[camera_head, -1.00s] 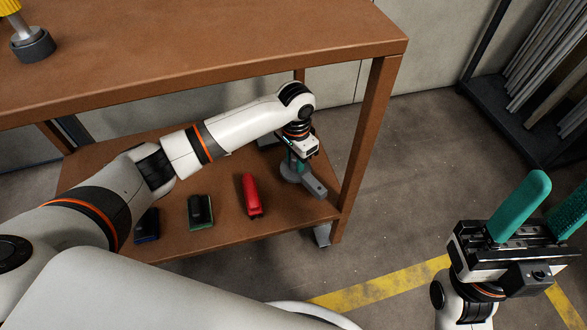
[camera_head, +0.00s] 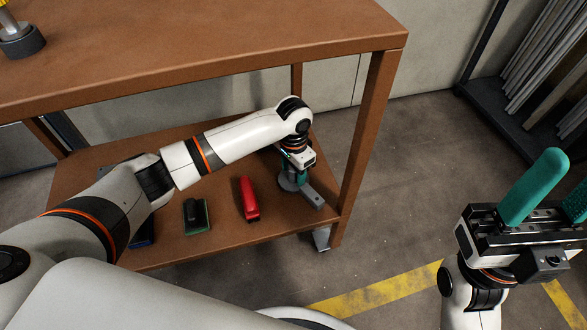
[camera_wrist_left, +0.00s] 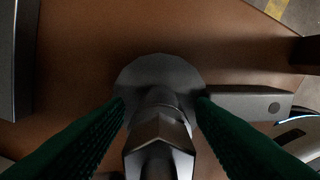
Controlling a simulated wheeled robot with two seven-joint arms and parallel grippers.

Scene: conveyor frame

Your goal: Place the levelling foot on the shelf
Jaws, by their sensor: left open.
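The levelling foot, with a grey round base (camera_head: 288,184) and a stem, stands on the brown lower shelf (camera_head: 165,255). In the left wrist view its grey disc (camera_wrist_left: 155,72) lies flat and its faceted metal stem (camera_wrist_left: 160,135) points toward the camera. My left gripper (camera_head: 294,170) is over it, pointing down. Its green fingers (camera_wrist_left: 160,108) are open, one on each side of the stem, with visible gaps. In the head view the gripper hides most of the stem. My right gripper (camera_head: 562,180) is open and empty at the right, away from the shelf.
A red stapler (camera_head: 249,200), a black-and-green item (camera_head: 196,215) and a dark blue item (camera_head: 143,236) lie on the shelf. A grey block (camera_head: 313,196) is close beside the foot. A table leg (camera_head: 365,150) stands to the right. A yellow-topped part (camera_head: 22,42) stands on the tabletop.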

